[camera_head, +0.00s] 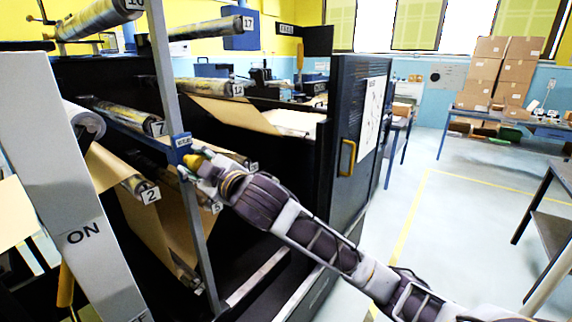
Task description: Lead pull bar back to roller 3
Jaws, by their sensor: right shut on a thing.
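My right gripper (192,170) is at the grey upright of the machine, just below a small blue labelled block. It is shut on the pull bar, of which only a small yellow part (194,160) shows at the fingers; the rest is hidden. Brown kraft paper (150,215) hangs from roller 2 (133,185) down the left of the machine. Roller 7 (128,117) and roller 12 (208,87) lie above. A label 5 shows behind my wrist. I cannot make out a label 3. My left gripper is not in view.
The dark cabinet door (352,140) with a yellow handle stands right of the machine. A grey post (75,200) marked ON fills the left front. Roller 17 (205,28) is high up. Cartons (500,70) stand on a far table.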

